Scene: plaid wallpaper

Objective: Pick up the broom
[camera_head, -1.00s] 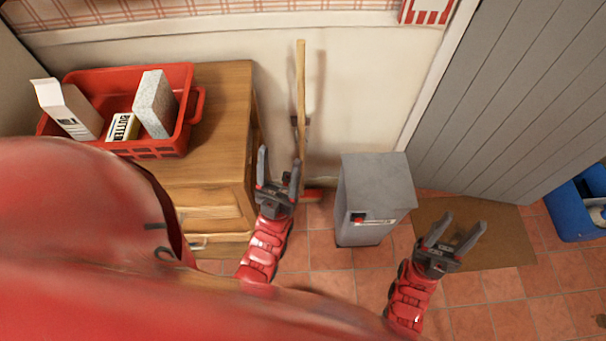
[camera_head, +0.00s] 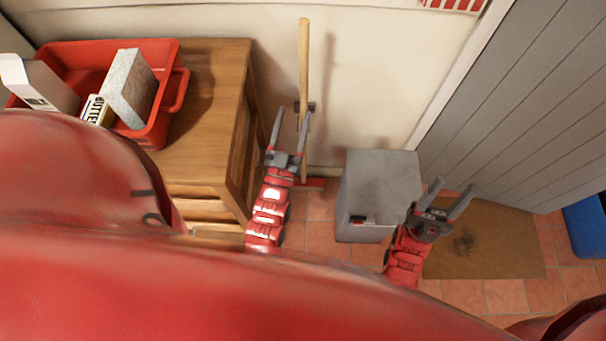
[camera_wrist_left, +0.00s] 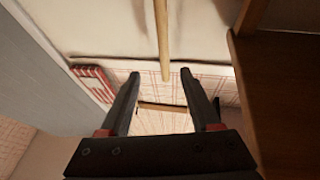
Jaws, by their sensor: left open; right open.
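The broom (camera_head: 303,62) stands upright against the wall beside the wooden cabinet. Its long pale wooden handle passes a dark wall holder, and part of its red head (camera_head: 316,183) shows at the floor. My left gripper (camera_head: 291,112) is open in front of the handle, near the holder's height; in the head view the handle shows between and behind its fingers. In the left wrist view the handle (camera_wrist_left: 162,38) is ahead of the open fingers, seen beyond the gap between them. My right gripper (camera_head: 455,190) is open and empty, beside the grey bin.
The wooden cabinet (camera_head: 215,130) with a red crate (camera_head: 165,104) stands left of the broom. A grey bin (camera_head: 385,180) stands to its right. A brown mat (camera_head: 500,235) lies by the grey door (camera_head: 510,100), with a blue container (camera_head: 585,225) at the far right.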

